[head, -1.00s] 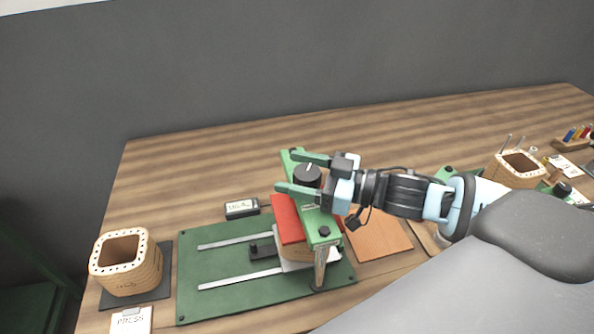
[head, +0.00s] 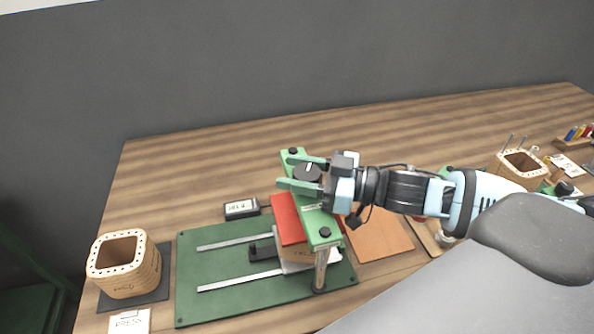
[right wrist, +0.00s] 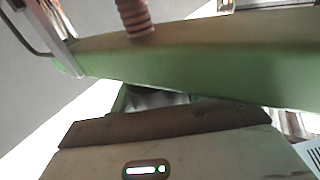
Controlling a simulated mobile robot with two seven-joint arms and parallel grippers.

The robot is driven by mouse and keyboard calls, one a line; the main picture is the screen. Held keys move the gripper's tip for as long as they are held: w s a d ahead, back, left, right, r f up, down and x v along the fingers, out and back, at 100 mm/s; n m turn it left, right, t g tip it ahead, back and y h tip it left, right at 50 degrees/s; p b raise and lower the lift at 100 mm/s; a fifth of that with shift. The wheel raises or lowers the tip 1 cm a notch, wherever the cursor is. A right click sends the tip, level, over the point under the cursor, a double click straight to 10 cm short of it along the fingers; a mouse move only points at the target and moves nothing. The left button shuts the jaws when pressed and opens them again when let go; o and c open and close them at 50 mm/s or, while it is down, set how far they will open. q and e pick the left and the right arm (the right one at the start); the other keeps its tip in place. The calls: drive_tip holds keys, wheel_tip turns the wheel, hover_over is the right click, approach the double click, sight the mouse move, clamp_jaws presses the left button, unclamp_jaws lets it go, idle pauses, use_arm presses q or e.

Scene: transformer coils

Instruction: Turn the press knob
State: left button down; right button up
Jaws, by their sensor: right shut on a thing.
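The press knob (head: 308,173) is dark and round with a white mark, on top of the press's green crossbar (head: 317,223). My right gripper (head: 304,173) comes in from the right and is shut on the knob, one green finger on its far side and one on its near side. The press stands on a green base plate (head: 215,266) with two pale rails. Under the crossbar is a red block (head: 287,220) over a wooden coil part. The right wrist view shows the green crossbar (right wrist: 190,70) up close; the knob is not clear there. My left gripper is not in view.
A small display box (head: 241,208) stands behind the plate; its reading is too small to read. A wooden coil form (head: 150,275) sits on a dark mat at left, another (head: 500,176) at right. An orange-brown board (head: 380,236) lies right of the press. The back left tabletop is clear.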

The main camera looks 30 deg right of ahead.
drive_tip(key=shift+a+f+n+g+y+b, duration=0.1)
drive_tip(key=shift+n+g+y+b, duration=0.35)
drive_tip(key=shift+n+g+y, duration=0.2)
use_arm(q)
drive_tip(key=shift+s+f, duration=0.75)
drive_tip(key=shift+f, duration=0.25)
use_arm(e)
drive_tip(key=shift+s+n+g+y, duration=0.1)
drive_tip(key=shift+n+g+y, duration=0.15)
drive_tip(key=shift+g, duration=0.2)
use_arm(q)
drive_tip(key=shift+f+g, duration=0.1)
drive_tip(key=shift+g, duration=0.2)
use_arm(e)
drive_tip(key=shift+r+n+g+y, duration=0.2)
drive_tip(key=shift+n+g+y, duration=0.2)
drive_tip(key=shift+n+g, duration=0.15)
drive_tip(key=shift+s+a+r+n+g+y, duration=0.1)
drive_tip(key=shift+n+g+y, duration=0.25)
drive_tip(key=shift+g, duration=0.3)
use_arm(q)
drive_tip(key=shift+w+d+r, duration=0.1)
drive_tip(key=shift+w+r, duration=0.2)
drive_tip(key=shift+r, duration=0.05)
use_arm(e)
drive_tip(key=shift+n+g, duration=0.4)
drive_tip(key=shift+s+f, duration=0.1)
drive_tip(key=shift+f, duration=0.1)
